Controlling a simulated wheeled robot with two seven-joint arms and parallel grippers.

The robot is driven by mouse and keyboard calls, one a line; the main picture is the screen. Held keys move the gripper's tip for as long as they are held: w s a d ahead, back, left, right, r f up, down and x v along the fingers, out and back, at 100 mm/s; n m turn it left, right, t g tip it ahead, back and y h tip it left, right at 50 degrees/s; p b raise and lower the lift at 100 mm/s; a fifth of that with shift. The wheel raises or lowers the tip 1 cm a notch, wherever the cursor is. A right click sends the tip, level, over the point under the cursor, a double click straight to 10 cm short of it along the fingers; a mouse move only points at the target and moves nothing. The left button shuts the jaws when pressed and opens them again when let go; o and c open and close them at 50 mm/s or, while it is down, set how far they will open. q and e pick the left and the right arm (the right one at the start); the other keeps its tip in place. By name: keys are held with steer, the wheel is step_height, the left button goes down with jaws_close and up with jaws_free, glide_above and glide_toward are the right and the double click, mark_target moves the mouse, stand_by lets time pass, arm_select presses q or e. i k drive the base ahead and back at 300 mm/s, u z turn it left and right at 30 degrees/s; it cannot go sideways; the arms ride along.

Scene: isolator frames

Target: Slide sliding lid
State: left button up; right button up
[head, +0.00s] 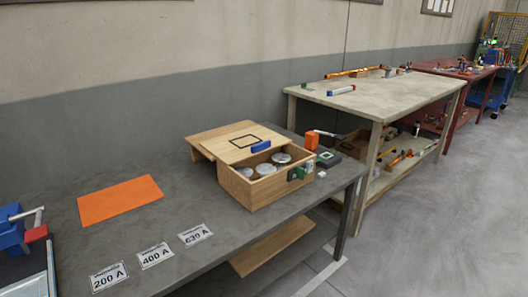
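A wooden box (255,194) stands on the grey workbench in the head view. Its wooden sliding lid (224,142) is pushed toward the back left and sticks out past the box, so the front part of the box is open. The lid carries a black square outline and a blue handle (261,147) near its front edge. Several round silver-topped items (281,158) show inside the box. The rest of the inside is hidden under the lid. Neither of my grippers is in view.
The grey workbench (165,238) holds an orange mat (118,200) and labels (157,256) at the front. A green-and-black part (297,174) sits at the box's right end. A blue-and-red device (20,228) stands at the far left. The bench is clear between mat and box.

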mark_target(236, 147)
steer(key=z, duration=0.6)
steer(key=i, duration=0.55)
steer(key=z, duration=0.65)
steer(key=i, duration=0.85)
steer(key=u, duration=0.3)
